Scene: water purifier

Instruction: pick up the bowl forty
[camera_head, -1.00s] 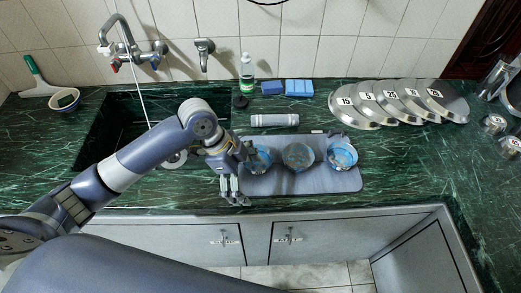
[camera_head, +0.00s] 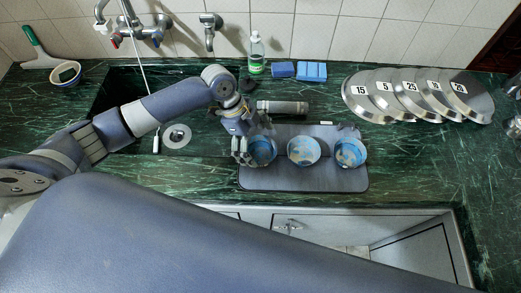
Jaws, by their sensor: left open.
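Three small bowls with blue and tan patterned insides stand in a row on a dark grey board (camera_head: 305,180): the left bowl (camera_head: 263,151), the middle bowl (camera_head: 303,150) and the right bowl (camera_head: 350,152). I cannot read a number on any of them, so I cannot tell which is forty. My left gripper (camera_head: 243,152) is open at the left bowl's left rim, fingers pointing down, and hides part of that side. I cannot tell whether it touches the bowl. My right gripper is not in view.
Numbered steel plates (camera_head: 384,98) overlap at the right. A grey cylinder (camera_head: 283,107) lies just behind the board. A green bottle (camera_head: 256,54) and blue sponges (camera_head: 312,71) stand by the wall. The sink is at the left; the counter right of the board is clear.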

